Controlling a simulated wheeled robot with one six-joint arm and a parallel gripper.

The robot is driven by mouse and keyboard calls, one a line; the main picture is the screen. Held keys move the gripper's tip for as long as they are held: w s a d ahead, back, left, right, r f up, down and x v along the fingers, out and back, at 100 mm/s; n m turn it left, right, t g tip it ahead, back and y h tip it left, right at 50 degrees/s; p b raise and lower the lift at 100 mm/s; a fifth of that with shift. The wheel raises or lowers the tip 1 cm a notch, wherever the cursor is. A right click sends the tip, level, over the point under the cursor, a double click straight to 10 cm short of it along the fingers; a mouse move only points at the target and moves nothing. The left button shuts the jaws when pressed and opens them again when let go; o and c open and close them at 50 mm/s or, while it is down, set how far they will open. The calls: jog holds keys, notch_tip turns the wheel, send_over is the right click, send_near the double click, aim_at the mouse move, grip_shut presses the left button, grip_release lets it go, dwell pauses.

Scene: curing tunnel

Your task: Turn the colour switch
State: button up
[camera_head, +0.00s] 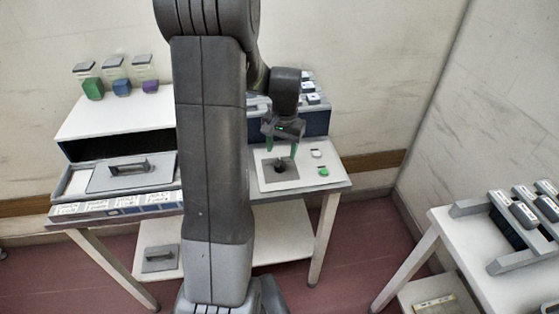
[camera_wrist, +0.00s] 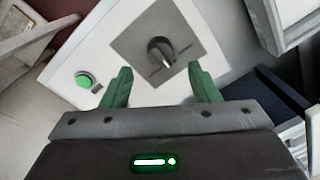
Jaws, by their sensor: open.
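The colour switch (camera_head: 280,167) is a dark knob on a square grey plate (camera_head: 264,182) on the white table top. In the wrist view the knob (camera_wrist: 161,52) shows a pale pointer edge, and its grey plate (camera_wrist: 128,45) lies around it. My gripper (camera_head: 281,150) is above the switch with green fingers spread. In the wrist view my gripper (camera_wrist: 160,84) is open and empty, and the knob shows ahead of the gap between the fingertips, apart from both. I cannot tell the exact height of the fingers over the knob.
A green button (camera_head: 324,172) and a white one (camera_head: 316,153) sit right of the plate. A white tunnel housing (camera_head: 110,117) with a grey handled tray (camera_head: 130,176) stands left. Another table (camera_head: 470,237) stands right.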

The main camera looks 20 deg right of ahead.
aim_at(280, 161)
notch_tip(280, 161, down, 6)
jog(key=shift+w+a+r, duration=0.1)
jog(key=shift+a, duration=0.05)
jog(key=shift+c, duration=0.4)
jog(key=c, duration=0.9)
jog(key=shift+n, duration=0.3)
jog(key=n+b, duration=0.1)
jog(key=n, duration=0.3)
jog(key=shift+b, duration=0.4)
jog(key=n+b, duration=0.1)
jog(key=n, duration=0.4)
jog(key=shift+w, duration=0.1)
jog(key=shift+n, duration=0.3)
